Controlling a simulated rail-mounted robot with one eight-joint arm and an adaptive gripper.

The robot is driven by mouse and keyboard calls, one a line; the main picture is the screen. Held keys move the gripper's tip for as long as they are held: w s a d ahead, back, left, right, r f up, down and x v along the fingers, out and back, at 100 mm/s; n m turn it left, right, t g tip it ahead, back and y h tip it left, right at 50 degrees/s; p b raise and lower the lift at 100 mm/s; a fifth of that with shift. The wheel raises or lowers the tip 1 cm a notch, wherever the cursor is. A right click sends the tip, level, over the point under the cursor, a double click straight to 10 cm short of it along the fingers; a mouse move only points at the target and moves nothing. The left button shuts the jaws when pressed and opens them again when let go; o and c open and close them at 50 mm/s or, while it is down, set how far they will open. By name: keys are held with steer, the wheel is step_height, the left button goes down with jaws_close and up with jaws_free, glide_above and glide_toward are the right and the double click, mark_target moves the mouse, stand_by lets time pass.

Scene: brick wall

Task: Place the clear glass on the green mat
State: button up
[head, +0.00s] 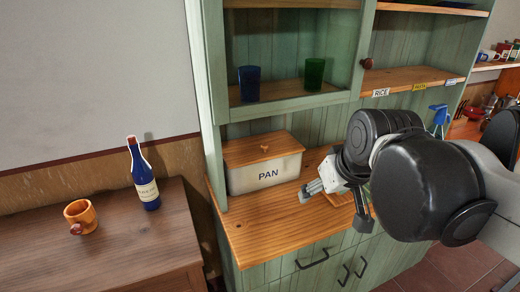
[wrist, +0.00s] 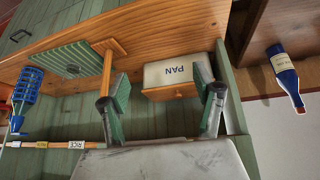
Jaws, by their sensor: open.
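No clear glass can be made out in either view. A green striped flat piece (wrist: 75,60), seemingly the green mat, lies on the wooden counter in the wrist view, with a wooden bar beside it. In the head view it is mostly hidden behind my arm. My gripper (head: 333,208) is over the counter, in front of and to the right of the white PAN box (head: 265,174). Its two fingers are spread with nothing between them. The gripper also shows in the wrist view (wrist: 162,88), with the PAN box (wrist: 170,73) beyond the fingers.
A blue glass (head: 249,83) and a green glass (head: 314,74) stand in the cabinet above the counter (head: 262,236). A blue bottle (head: 144,175) and an orange mug (head: 80,216) stand on the left table. A blue rack (wrist: 27,92) is near the green piece.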

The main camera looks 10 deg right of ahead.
steer(key=s+a+f, duration=0.2)
steer(key=s+f, duration=0.2)
steer(key=s, duration=0.1)
steer(key=shift+s+a+m+t, duration=0.35)
steer(key=shift+a+m+t, duration=0.05)
steer(key=shift+f+b, duration=0.65)
stand_by(0.4)
